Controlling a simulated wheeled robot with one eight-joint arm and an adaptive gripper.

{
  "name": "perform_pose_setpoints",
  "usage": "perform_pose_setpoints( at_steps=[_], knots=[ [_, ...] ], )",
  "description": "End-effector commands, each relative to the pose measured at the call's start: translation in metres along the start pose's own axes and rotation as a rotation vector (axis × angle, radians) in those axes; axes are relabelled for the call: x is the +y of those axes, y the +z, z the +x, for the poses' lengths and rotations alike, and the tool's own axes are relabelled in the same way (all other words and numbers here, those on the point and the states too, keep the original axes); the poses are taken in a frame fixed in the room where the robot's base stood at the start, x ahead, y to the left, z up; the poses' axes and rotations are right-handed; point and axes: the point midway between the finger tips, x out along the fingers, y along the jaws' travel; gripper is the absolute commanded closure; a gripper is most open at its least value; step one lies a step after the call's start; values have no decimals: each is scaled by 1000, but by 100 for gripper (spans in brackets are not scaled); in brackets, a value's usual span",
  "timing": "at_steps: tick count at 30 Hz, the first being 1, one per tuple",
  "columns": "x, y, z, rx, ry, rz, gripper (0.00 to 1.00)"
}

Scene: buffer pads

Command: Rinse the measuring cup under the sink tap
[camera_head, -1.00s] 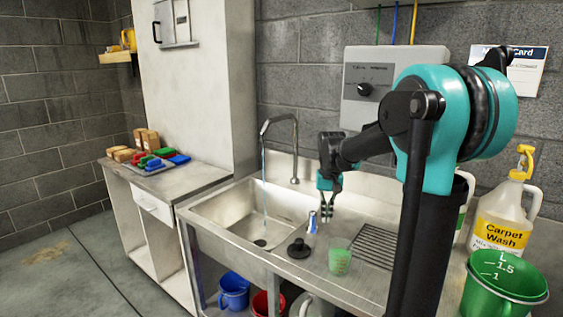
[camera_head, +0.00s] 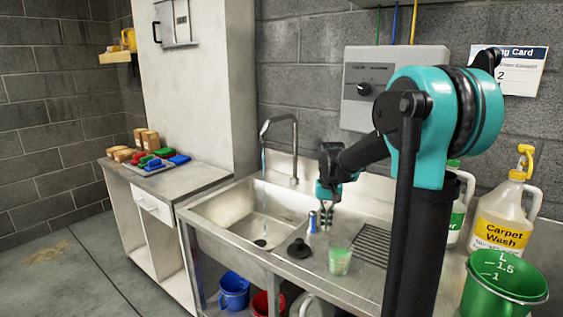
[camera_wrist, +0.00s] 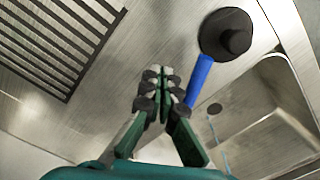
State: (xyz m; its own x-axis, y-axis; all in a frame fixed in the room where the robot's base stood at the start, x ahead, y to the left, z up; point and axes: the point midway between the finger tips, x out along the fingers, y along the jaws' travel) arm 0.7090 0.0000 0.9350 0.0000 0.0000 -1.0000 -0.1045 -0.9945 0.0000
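A small see-through cup with green (camera_head: 339,262) stands on the steel drainboard, right of the black round-based item. A larger green jug with litre marks (camera_head: 507,280) stands at the lower right; I cannot tell for sure which of the two is the measuring cup. The sink tap (camera_head: 294,140) arches over the basin and a thin stream of water (camera_head: 264,190) falls from it. My gripper (camera_head: 327,226) points down above the drainboard, behind the small cup and apart from it. In the wrist view its fingertips (camera_wrist: 160,88) are close together with nothing seen held.
Drain grooves (camera_head: 373,243) lie right of the cup. A Carpet Wash bottle (camera_head: 503,220) stands at the right. Blue and red buckets are below.

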Motion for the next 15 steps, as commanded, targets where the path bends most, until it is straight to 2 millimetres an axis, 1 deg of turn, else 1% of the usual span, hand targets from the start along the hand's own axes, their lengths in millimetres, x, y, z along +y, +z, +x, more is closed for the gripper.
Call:
perform_pose_setpoints(
  at_steps=[4, 9, 15],
  knots=[
    [-5, 2, 0, 0, 0, -1, 100],
    [-19, 9, 0, 0, 0, -1, 100],
    [-19, 9, 0, 0, 0, 1, 100]
  ],
)
